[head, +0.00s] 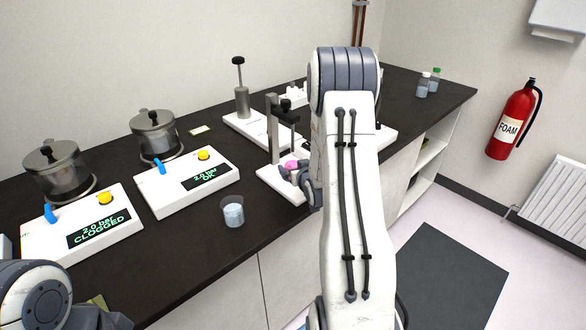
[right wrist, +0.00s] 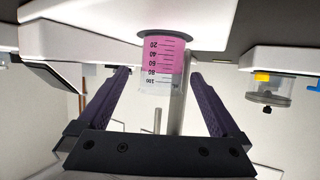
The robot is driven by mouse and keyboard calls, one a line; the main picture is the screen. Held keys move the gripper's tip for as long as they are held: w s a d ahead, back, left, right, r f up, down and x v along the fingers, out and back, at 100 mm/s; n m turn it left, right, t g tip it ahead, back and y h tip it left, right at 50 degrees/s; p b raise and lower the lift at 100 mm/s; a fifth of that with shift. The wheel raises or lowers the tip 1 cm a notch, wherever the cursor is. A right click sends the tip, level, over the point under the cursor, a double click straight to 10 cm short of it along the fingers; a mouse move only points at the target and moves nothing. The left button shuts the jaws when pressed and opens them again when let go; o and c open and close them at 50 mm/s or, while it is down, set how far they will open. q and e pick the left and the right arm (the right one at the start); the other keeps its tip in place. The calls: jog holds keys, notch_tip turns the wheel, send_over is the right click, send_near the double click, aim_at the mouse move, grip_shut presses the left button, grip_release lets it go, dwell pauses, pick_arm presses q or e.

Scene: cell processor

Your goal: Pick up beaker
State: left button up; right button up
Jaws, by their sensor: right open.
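A clear graduated beaker (right wrist: 160,68) with pink liquid shows in the right wrist view, which is upside down. It stands upright on a white stand base. The beaker's pink liquid also shows in the head view (head: 290,165), at the stand's front, partly hidden by my gripper. My right gripper (right wrist: 158,80) is open, its dark fingers on either side of the beaker with gaps on both sides. In the head view my right gripper (head: 300,174) is mostly hidden by its arm. My left arm is at the lower left; only a dark part of its gripper (head: 95,318) shows.
Another beaker (head: 233,212) with pale contents stands near the counter's front edge. Two white pressure units (head: 90,232) (head: 187,182) read CLOGGED and OK, with metal pots behind. Small bottles (head: 423,85) stand far right.

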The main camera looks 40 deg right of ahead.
jog(key=p+x, duration=0.1)
jog(key=x, duration=0.4)
jog(key=shift+a+p, duration=0.15)
jog(key=shift+p, duration=0.25)
jog(key=shift+w+f, duration=0.25)
jog(key=shift+w, duration=0.2)
jog(key=c, duration=1.5)
jog(key=shift+r, duration=0.15)
